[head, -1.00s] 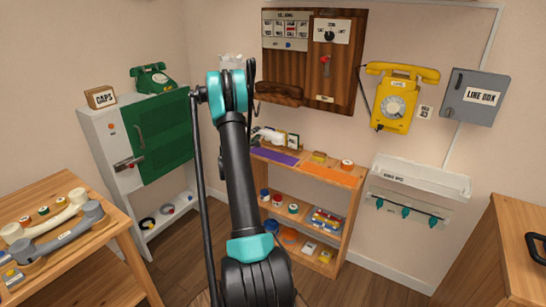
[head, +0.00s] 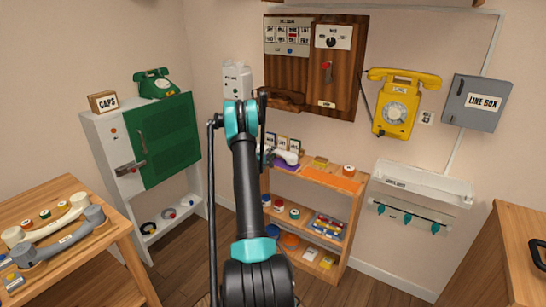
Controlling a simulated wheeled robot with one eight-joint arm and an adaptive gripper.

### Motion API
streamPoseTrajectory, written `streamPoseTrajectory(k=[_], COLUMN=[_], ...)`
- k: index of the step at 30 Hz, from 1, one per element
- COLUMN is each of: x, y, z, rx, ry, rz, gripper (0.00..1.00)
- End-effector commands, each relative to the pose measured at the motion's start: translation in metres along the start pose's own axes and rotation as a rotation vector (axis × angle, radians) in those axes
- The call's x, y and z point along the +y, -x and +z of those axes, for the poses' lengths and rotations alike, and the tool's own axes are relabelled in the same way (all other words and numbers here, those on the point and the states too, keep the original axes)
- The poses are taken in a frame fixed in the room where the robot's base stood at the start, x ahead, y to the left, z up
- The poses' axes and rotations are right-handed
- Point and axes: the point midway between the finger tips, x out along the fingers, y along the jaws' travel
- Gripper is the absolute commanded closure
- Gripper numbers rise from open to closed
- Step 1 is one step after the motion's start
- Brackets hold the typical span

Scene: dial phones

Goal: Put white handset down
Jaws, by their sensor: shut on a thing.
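My gripper (head: 267,154) is mostly hidden behind my raised black and teal arm, in front of the middle shelf unit. It is shut on a white piece that looks like the white handset (head: 287,157), which shows just right of the arm, by the purple mat (head: 283,166) on the top shelf. Whether the handset touches the mat, I cannot tell. On the left table (head: 28,205) lie a cream handset (head: 45,222) and a grey handset (head: 62,241).
Small cards (head: 283,143) stand behind the purple mat. An orange mat (head: 333,178) with a red and white roll (head: 348,169) lies to its right. A yellow wall phone (head: 397,112) and a white wall box (head: 237,80) hang behind.

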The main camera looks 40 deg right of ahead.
Motion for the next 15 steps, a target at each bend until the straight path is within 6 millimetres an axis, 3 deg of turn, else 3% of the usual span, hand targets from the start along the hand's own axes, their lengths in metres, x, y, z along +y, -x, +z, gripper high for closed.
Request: streamPoseTrajectory(k=[4, 14, 15], x=[-0.016, -0.019, -0.019], y=[0.000, 0.000, 0.000], z=[0.000, 0.000, 0.000], rx=[0.000, 0.000, 0.000], ry=[0.000, 0.000, 0.000], rz=[0.000, 0.000, 0.000], gripper=[1.00, 1.00, 0.73])
